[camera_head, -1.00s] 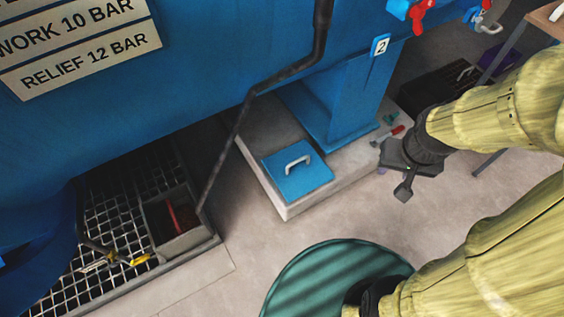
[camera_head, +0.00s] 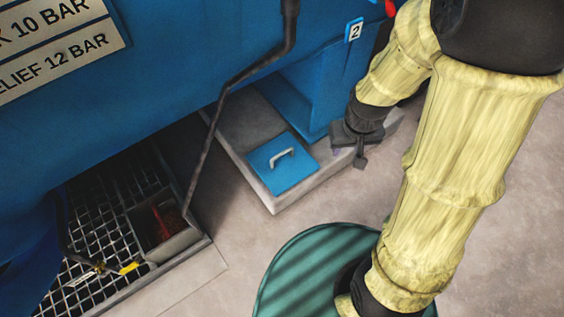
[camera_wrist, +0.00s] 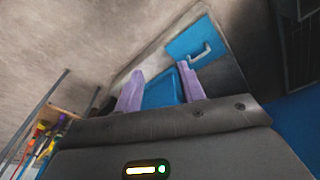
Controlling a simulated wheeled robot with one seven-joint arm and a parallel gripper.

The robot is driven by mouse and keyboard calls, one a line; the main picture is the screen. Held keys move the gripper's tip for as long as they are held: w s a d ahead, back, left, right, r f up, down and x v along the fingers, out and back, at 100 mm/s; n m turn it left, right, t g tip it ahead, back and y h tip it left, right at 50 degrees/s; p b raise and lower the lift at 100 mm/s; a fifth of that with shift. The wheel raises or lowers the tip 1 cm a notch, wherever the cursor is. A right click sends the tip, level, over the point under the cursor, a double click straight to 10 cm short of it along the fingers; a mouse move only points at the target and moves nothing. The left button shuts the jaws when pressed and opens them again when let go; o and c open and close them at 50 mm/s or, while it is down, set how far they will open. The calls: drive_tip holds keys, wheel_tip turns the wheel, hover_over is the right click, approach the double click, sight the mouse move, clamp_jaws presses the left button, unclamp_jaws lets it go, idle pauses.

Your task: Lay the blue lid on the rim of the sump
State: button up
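The blue lid (camera_head: 283,172) is a flat square plate with a pale bar handle (camera_head: 283,157). It lies on the concrete plinth (camera_head: 287,201) beside the blue support leg, and it also shows in the wrist view (camera_wrist: 186,41). The sump (camera_head: 187,241) is an open grey box set in the floor grating, left of the plinth, with something red inside. My gripper (camera_head: 338,150) is right of the lid, apart from it, near the leg's foot; its fingertips are small there. In the wrist view, the lilac fingers of my gripper (camera_wrist: 163,76) are spread and hold nothing.
A dark pipe (camera_head: 212,130) runs down from the blue vessel to the sump's right corner. A ribbed green round object (camera_head: 300,275) stands in front. The floor between grating and plinth is clear.

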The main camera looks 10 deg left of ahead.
drive_tip(key=w+a+f+n+t+h+b, duration=0.1)
drive_tip(key=w+a+f+n+h, duration=0.15)
drive_tip(key=a+f+n, duration=0.6)
drive_tip(key=w+a+f+n+t+h+b, duration=0.1)
drive_tip(key=w+a+f+n+h+b, duration=0.15)
drive_tip(key=f, duration=1.15)
drive_tip(key=w+a+f+n+t, duration=0.1)
drive_tip(key=a+f+n+t, duration=0.2)
drive_tip(key=a+n, duration=0.2)
drive_tip(key=w+a+f+n+t+y, duration=0.1)
drive_tip(key=a+f+n+t, duration=0.2)
drive_tip(key=a+n, duration=0.2)
drive_tip(key=shift+w+a+b, duration=0.15)
drive_tip(key=shift+a+b, duration=0.2)
drive_tip(key=shift+a, duration=0.4)
